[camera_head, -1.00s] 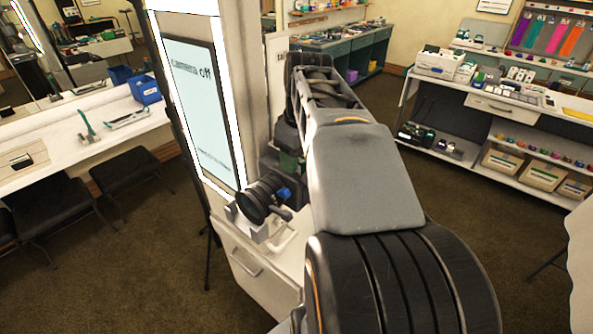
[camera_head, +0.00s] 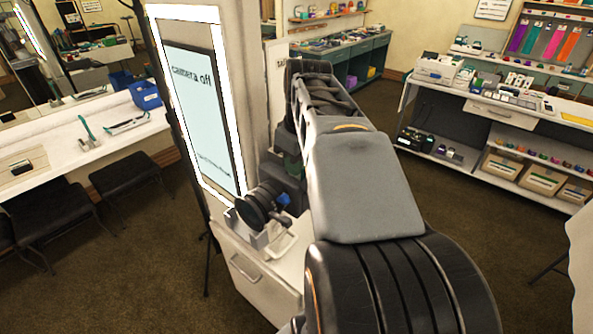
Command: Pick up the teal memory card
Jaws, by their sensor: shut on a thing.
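I cannot make out the teal memory card in the head view. My own arm fills the middle of the picture and reaches away from me. The fingers of my gripper do not show; the arm's links hide that area. A black camera with a large round lens (camera_head: 260,206) sits on the white counter beside the arm, below the lit screen. A small blue part (camera_head: 284,198) shows just right of the lens; I cannot tell what it belongs to.
A tall booth panel with a "camera off" screen (camera_head: 200,115) stands close left of the arm. Below is a white drawer cabinet (camera_head: 255,275). A mirror counter (camera_head: 70,140) with black stools is at left, a stocked shelf unit (camera_head: 480,110) at right. Carpet between is clear.

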